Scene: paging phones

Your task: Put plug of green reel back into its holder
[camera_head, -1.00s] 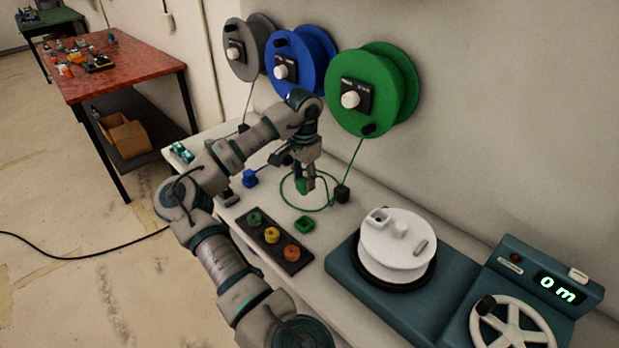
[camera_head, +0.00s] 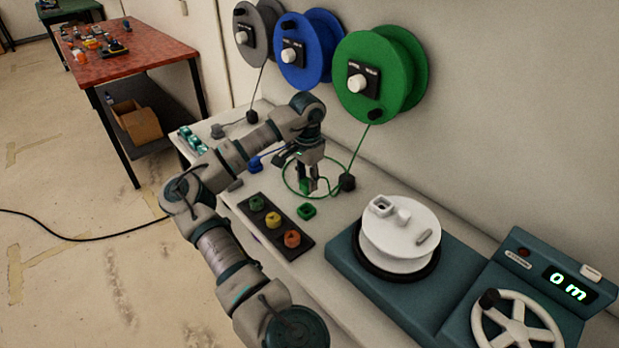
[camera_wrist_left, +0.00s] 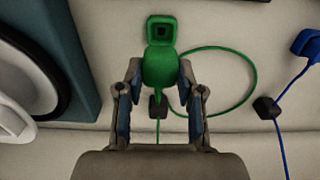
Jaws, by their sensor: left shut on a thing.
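My left gripper (camera_head: 308,188) is shut on the green plug (camera_head: 305,186) above the white bench. In the left wrist view, the green plug (camera_wrist_left: 160,68) sits between the fingers (camera_wrist_left: 158,84). The small square green holder (camera_head: 307,211) lies on the bench just in front of the gripper. It also shows in the left wrist view (camera_wrist_left: 161,22), just beyond the plug's end; I cannot tell whether they touch. The green reel (camera_head: 375,75) hangs on the wall, and its green cable (camera_head: 358,150) runs down and loops on the bench. My right gripper is not in view.
A dark strip with green, yellow and orange knobs (camera_head: 273,220) lies left of the holder. A white drum (camera_head: 400,240) on a teal base stands to the right. A black cable block (camera_head: 347,182) and a blue plug (camera_head: 255,163) are near the gripper.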

